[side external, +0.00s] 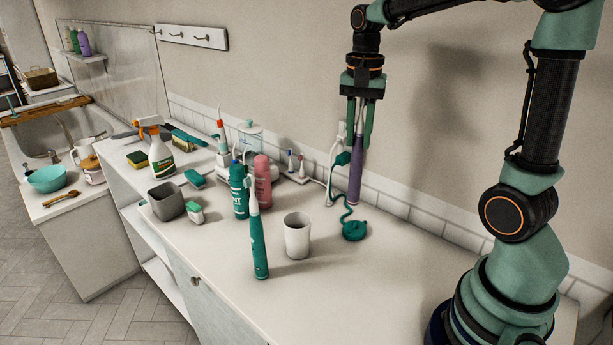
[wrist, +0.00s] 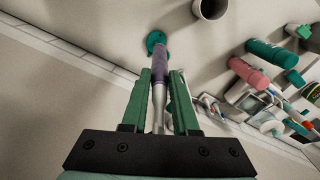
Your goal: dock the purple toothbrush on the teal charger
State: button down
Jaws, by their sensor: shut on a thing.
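The purple toothbrush (side external: 355,178) hangs upright from my gripper (side external: 359,130), which is shut on its pale upper part. The teal charger (side external: 355,231) lies on the counter with a teal cord curling up to the wall. In the side view the toothbrush's lower end is a little above the charger, apart from it. The wrist view shows the purple toothbrush (wrist: 241,69) between the green fingers of my gripper (wrist: 162,85), its far end overlapping the teal charger (wrist: 156,40). I cannot tell how exactly they line up.
A white cup (side external: 297,236) and a standing teal toothbrush (side external: 258,240) are left of the charger. Teal and pink bottles (side external: 262,182) and a white stand with brush heads (side external: 290,172) are behind. The counter right of the charger is clear up to my base.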

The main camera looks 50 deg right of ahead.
jog(key=shift+s+d+f, duration=0.4)
jog(key=shift+d+f, duration=0.05)
jog(key=shift+f, duration=3.5)
jog(key=c, duration=1)
grip_release()
jog(key=shift+o, duration=0.2)
jog(key=shift+r, duration=5.5)
jog(key=shift+a, duration=0.1)
